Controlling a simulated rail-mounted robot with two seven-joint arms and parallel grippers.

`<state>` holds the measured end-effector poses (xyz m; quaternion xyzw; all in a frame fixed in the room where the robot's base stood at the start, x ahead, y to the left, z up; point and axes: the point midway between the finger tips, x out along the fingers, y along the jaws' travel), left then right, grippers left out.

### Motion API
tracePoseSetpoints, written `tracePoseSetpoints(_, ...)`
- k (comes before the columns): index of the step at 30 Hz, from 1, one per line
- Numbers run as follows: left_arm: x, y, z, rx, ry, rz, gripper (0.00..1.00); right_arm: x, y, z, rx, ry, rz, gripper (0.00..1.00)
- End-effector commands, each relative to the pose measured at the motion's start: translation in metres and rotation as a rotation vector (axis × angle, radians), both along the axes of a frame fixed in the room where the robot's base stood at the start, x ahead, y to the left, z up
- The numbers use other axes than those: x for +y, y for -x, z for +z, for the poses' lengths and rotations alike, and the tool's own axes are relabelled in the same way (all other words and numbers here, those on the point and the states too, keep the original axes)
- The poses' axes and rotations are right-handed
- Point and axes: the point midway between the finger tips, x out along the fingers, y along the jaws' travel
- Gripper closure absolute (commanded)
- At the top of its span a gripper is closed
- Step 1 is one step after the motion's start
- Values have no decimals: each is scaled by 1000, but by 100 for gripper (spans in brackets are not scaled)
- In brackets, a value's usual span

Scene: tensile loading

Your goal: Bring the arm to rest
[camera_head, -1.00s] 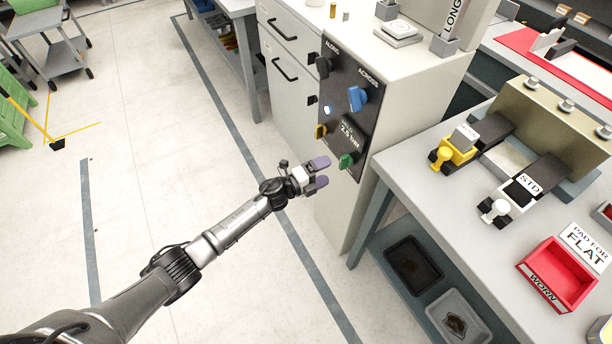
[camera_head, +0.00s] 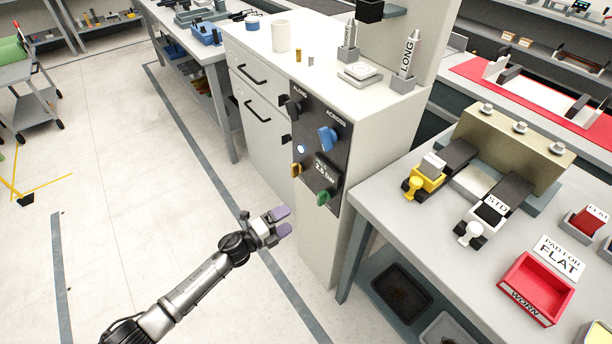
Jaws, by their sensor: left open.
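My left arm comes in from the bottom left. Its left gripper (camera_head: 284,222) has purple fingertips, which stand apart with nothing between them. It is in free air over the floor, left of and below the dark control panel (camera_head: 318,148) on the cabinet's front. The gripper looks apart from the panel. My right gripper is not in view.
The grey cabinet (camera_head: 268,137) and the workbench (camera_head: 398,225) stand close on the right. The bench holds a clamp marked STD (camera_head: 492,211) and a red WORN bin (camera_head: 535,287). Open floor (camera_head: 130,190) lies to the left. A cart (camera_head: 30,95) stands far left.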

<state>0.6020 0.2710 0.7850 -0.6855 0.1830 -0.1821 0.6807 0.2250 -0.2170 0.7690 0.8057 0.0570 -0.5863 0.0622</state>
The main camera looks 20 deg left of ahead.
Motion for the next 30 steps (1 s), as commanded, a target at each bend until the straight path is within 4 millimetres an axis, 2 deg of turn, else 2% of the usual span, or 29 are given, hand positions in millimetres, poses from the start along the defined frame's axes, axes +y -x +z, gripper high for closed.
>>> tracePoseSetpoints(6, 0, 0, 0, 10, 17, 1, 11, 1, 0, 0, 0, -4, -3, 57)
tracePoseSetpoints(8, 5, -3, -3, 34, 29, 39, 11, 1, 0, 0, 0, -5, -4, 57)
tracePoseSetpoints(11, 23, -11, -10, 94, 50, 159, 11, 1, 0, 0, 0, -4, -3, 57)
tracePoseSetpoints(14, 50, -18, -20, 180, 101, 343, 11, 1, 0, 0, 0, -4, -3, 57)
tracePoseSetpoints(17, 69, -21, -14, 250, 188, 532, 11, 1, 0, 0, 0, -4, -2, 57)
tracePoseSetpoints(20, 81, -18, 1, 310, 292, 700, 11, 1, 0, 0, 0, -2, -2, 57)
tracePoseSetpoints(23, 85, -10, 23, 369, 416, 845, 11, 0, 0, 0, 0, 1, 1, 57)
tracePoseSetpoints(26, 77, 6, 47, 449, 554, 962, 11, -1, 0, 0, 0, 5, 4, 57)
tracePoseSetpoints(29, 59, 37, 62, 570, 682, 1052, 11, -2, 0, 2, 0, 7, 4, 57)
tracePoseSetpoints(30, 49, 53, 66, 630, 729, 1078, 11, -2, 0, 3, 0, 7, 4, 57)
